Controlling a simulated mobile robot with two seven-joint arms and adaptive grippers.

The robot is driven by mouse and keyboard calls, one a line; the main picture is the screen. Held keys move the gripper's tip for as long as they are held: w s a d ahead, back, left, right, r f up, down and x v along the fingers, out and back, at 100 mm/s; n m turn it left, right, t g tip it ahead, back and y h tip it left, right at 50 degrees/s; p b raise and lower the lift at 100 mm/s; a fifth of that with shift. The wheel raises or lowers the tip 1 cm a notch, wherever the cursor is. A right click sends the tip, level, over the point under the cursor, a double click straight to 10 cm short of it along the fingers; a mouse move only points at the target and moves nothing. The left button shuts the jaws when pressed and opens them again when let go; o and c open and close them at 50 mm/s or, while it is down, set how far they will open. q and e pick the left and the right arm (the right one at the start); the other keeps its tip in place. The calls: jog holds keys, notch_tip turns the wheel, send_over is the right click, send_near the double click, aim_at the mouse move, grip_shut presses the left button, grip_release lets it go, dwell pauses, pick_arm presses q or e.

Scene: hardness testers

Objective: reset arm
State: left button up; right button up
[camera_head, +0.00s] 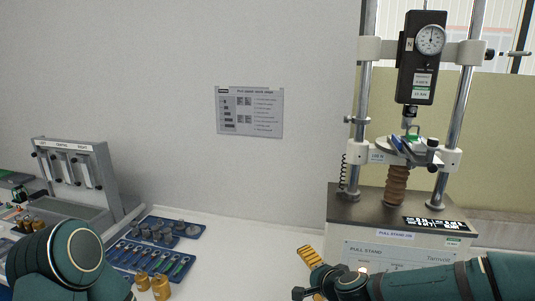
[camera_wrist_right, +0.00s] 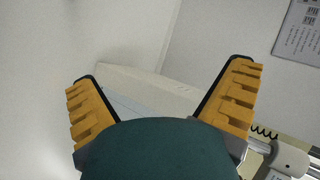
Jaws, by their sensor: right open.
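My right gripper (camera_head: 311,268) is low at the centre right of the head view, in front of the pull stand. In the right wrist view its two yellow-padded fingers (camera_wrist_right: 163,78) are spread wide with nothing between them, and a teal arm part fills the lower middle. My left arm (camera_head: 70,262) shows as a teal link at the lower left of the head view. Its gripper is not in view.
The pull stand (camera_head: 397,240) with a dial gauge (camera_head: 430,40) stands at the right. At the left are a grey rack (camera_head: 105,165), blue trays (camera_head: 190,228) of parts and gold cylinders (camera_head: 160,288). The white table (camera_head: 255,240) between is mostly clear. A sheet (camera_head: 250,112) hangs on the wall.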

jog(key=s+a+f+n+g+y+b, duration=0.1)
jog(key=s+a+f+n+g, duration=0.15)
jog(key=s+f, duration=0.4)
jog(key=s+a+f+n+g+b, duration=0.1)
jog(key=s+a+f+n+g, duration=0.2)
jog(key=f, duration=0.6)
jog(key=s+d+f+n+g, duration=0.1)
jog(key=s+d+f+n, duration=0.1)
jog(key=s+f, duration=0.3)
jog(key=s+d+f+n+g+h+b, duration=0.1)
jog(key=s+d+f+n+g, duration=0.1)
jog(key=s+f, duration=0.3)
jog(key=s, duration=0.4)
jog(key=shift+s+d+f+n, duration=0.2)
jog(key=shift+s+n, duration=0.15)
jog(key=shift+s, duration=0.05)
